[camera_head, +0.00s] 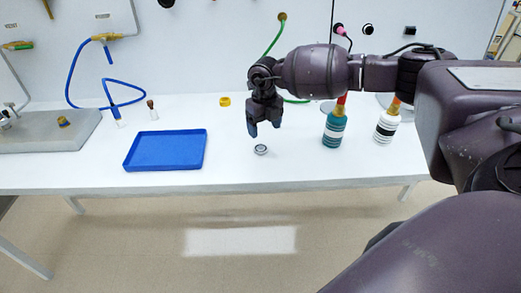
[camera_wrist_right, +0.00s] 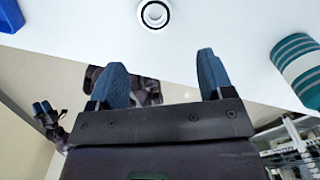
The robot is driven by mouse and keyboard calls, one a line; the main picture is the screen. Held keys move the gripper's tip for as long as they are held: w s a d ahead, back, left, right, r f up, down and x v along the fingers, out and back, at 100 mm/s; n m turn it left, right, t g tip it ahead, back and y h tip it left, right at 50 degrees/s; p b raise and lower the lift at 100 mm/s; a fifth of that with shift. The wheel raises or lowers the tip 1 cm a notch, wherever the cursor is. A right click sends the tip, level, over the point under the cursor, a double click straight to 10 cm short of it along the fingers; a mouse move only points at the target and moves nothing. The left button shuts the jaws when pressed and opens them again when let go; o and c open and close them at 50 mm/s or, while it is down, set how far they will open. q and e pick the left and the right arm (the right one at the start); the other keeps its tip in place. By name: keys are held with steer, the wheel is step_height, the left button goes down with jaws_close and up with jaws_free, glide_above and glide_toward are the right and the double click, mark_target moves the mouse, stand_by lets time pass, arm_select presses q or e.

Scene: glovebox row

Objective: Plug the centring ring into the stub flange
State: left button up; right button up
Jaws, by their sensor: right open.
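A small round grey metal ring-like part (camera_head: 261,150) lies flat on the white table; I cannot tell for certain whether it is the centring ring or the stub flange. My right gripper (camera_head: 264,127) hangs above and just behind it, with blue fingers apart and nothing between them. In the right wrist view the round part (camera_wrist_right: 142,18) shows at the top, beyond the open fingertips of my right gripper (camera_wrist_right: 161,62). My left gripper (camera_wrist_right: 42,107) shows small at the left of that view, apart from the table objects. I cannot make out a second mating part.
A blue tray (camera_head: 165,150) lies left of the round part. A teal-striped bottle (camera_head: 334,132) and a black-and-white bottle (camera_head: 385,128) stand to the right. A small yellow part (camera_head: 224,101) lies behind. The table around the round part is clear; its front edge is near.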

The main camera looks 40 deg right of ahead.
mark_target(262, 151)
steer(key=f, duration=0.8)
steer(key=shift+w+a+f+b, duration=0.1)
steer(key=shift+w+f+b, duration=0.15)
steer(key=shift+b, duration=0.15)
steer(key=shift+s, duration=0.1)
steer(key=c, duration=1)
steer(key=shift+o, duration=0.2)
steer(key=shift+r, duration=0.2)
